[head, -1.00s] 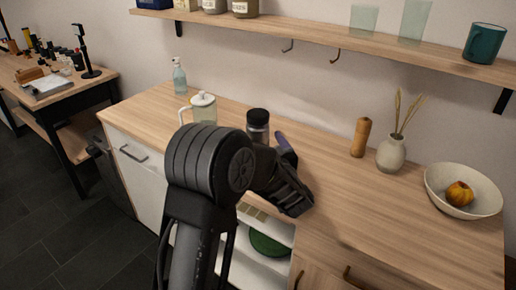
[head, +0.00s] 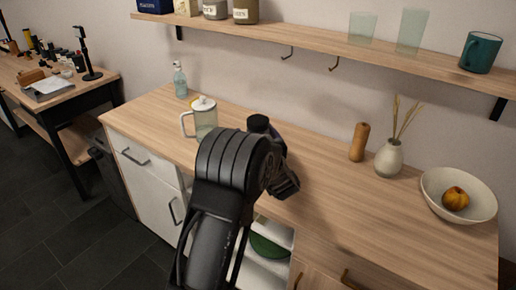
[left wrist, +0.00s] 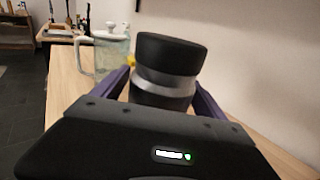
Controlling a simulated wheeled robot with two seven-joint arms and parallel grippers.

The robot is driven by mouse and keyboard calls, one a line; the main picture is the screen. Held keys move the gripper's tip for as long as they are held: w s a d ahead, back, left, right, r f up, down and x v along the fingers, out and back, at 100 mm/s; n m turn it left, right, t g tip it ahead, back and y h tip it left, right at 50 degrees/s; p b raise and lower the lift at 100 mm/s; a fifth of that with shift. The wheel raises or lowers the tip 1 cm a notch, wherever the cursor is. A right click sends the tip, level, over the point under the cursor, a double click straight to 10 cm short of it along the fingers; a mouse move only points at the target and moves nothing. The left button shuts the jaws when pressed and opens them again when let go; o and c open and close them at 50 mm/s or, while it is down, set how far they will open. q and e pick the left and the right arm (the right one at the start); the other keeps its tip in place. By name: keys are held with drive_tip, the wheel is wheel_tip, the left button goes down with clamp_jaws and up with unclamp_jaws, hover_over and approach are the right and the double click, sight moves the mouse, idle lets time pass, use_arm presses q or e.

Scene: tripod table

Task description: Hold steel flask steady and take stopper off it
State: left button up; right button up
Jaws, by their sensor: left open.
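The steel flask stands upright on the wooden counter; its steel band (left wrist: 165,84) shows in the left wrist view. Its black stopper (left wrist: 171,54) is on top, and the stopper also shows in the head view (head: 258,123), where my arm hides most of the flask. My left gripper (left wrist: 163,75) is open, with a purple finger on each side of the flask. I cannot tell whether either finger touches it. The lower flask is hidden behind the gripper body. My right gripper is in neither view.
A glass jug (head: 205,118) with a white lid stands left of the flask, a spray bottle (head: 180,80) behind it. A wooden mill (head: 359,142), a vase (head: 389,158) and a bowl (head: 458,196) stand to the right. A shelf (head: 330,50) runs above. The counter between flask and mill is clear.

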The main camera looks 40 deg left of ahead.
use_arm(q)
drive_tip(key=shift+w+a, duration=0.15)
drive_tip(key=shift+a, duration=0.05)
idle(0.5)
clamp_jaws()
idle(0.7)
